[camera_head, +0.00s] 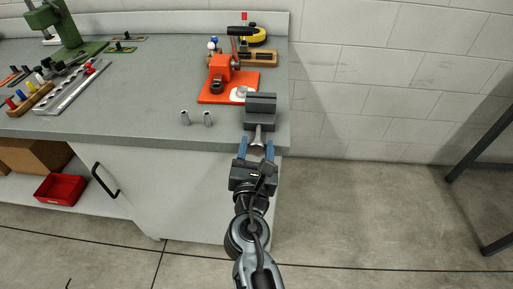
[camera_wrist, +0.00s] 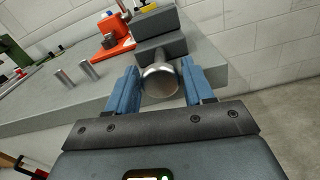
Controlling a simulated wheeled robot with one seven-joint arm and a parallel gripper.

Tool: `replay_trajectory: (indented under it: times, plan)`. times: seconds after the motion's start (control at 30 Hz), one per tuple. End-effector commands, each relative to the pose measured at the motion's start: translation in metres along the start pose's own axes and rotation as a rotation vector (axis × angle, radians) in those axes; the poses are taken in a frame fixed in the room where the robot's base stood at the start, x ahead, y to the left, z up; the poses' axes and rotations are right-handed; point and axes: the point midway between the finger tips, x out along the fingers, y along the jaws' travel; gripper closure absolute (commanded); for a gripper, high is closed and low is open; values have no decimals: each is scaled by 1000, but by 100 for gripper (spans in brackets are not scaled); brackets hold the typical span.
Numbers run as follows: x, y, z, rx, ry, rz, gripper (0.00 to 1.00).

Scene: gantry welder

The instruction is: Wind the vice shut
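The vice (camera_head: 260,121) is dark grey and sits at the right front corner of the grey bench. Its jaws also show in the wrist view (camera_wrist: 163,46); how wide they stand apart is hard to tell. A shiny screw with a round metal knob (camera_wrist: 160,83) sticks out from the vice toward me, past the bench edge. My gripper (camera_head: 256,149) is in front of the vice with its blue fingers pointing at it. One finger is on each side of the knob, and the fingers look open around it, with a gap at the left in the head view.
Two small metal cylinders (camera_head: 196,118) stand on the bench left of the vice. An orange base with a red device (camera_head: 221,75) stands behind it. A green press (camera_head: 65,30) and tool racks are farther left. The floor to the right is clear up to a dark frame (camera_head: 484,150).

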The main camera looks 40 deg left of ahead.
Motion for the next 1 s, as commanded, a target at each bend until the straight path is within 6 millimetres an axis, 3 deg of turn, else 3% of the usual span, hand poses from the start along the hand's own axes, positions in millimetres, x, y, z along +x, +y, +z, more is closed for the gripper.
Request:
replay_trajectory:
  times: [0.07, 0.4, 0.77, 1.0]
  plan:
    - [0, 0, 0, 0, 0, 0, 56]
    - [0, 0, 0, 0, 0, 0, 88]
    - [0, -1, -1, 58, 0, -1, 89]
    - [0, -1, -2, 218, -1, 0, 89]
